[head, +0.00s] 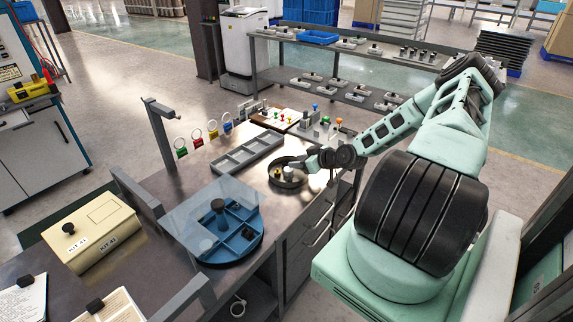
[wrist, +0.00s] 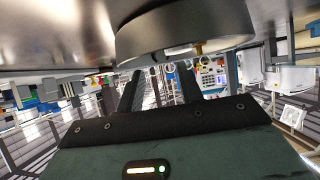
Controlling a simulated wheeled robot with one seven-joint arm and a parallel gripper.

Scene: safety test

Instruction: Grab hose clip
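I cannot pick out a hose clip with certainty. A round dark dish (head: 287,184) sits near the table's right edge in the head view, with small pale and brass-coloured pieces (head: 278,173) in it, too small to name. My gripper (head: 305,165) is low beside the dish, at its upper right. The wrist view is upside down: the dish (wrist: 185,32) hangs at the top, with a bit of brass at its rim. There my gripper (wrist: 158,88) shows two dark fingers spread apart with nothing visible between them.
A grey compartment tray (head: 247,153) lies left of the dish. A blue divided round tray (head: 232,240) under a clear panel is in front. Coloured tags (head: 197,137) and a board with coloured knobs (head: 280,118) are at the back. A cream box (head: 95,240) stands left.

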